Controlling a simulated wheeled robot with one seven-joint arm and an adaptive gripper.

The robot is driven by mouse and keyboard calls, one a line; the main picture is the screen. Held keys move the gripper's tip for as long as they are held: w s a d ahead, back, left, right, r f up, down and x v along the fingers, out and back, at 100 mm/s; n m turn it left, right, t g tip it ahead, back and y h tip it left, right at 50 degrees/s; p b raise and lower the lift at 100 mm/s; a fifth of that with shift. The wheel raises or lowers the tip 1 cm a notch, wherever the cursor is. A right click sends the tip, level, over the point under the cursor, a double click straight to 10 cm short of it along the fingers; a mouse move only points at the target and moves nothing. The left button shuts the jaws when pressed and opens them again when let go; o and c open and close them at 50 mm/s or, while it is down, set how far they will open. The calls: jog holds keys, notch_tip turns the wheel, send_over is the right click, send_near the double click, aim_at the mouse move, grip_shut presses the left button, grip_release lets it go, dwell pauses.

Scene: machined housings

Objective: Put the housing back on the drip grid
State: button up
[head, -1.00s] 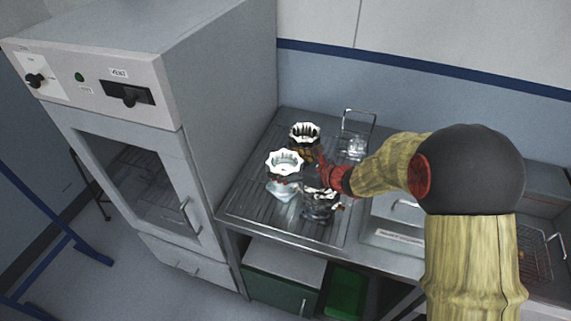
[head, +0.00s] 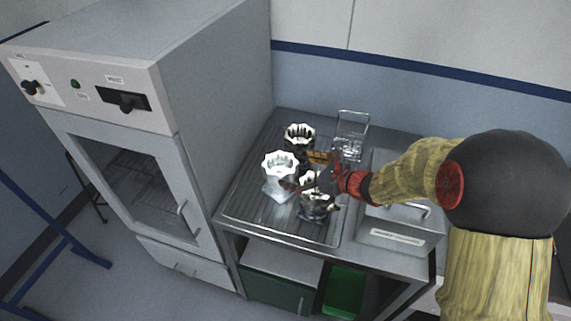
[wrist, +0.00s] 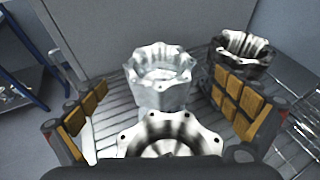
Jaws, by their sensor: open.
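Three machined housings with scalloped rims stand upright on the ribbed metal drip grid (head: 240,209). A pale matte one (head: 280,172) stands at the left, and it shows ahead of my fingers in the wrist view (wrist: 160,88). A dark-bodied one with a bright rim (head: 299,136) stands behind it, at the upper right of the wrist view (wrist: 236,62). A shiny one (head: 315,209) stands nearest the front, and its rim fills the lower middle of the wrist view (wrist: 168,128). My gripper (head: 305,172) is open, its orange-padded fingers spread above the housings with nothing held. My palm hides part of the near housing.
A wire basket (head: 350,135) with clear items stands at the back of the counter. A lidded metal box (head: 396,237) is to the right, under my arm. A tall oven cabinet (head: 215,120) walls off the left side. The grid's front left is bare.

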jog(key=v, duration=0.5)
jog(key=shift+s+p, duration=0.1)
jog(key=shift+p, duration=0.3)
jog(key=s+a+r+n+g+h, duration=0.1)
jog(key=s+a+r+n+g, duration=0.2)
jog(key=s+n, duration=0.45)
jog(key=s+a+r+n+g, duration=0.1)
jog(key=s+r+n+g, duration=0.1)
jog(key=s+r+n, duration=0.5)
jog(key=s+d+r+n+t+h, duration=0.1)
jog(key=s+d+r+n+h, duration=0.2)
jog(key=s+d+n+h, duration=0.6)
jog(key=s+d+n, duration=0.3)
jog(key=s+d, duration=0.1)
jog(key=shift+s+d+r+t, duration=0.2)
jog(key=shift+s+d+t, duration=0.05)
jog(key=shift+d+t, duration=0.1)
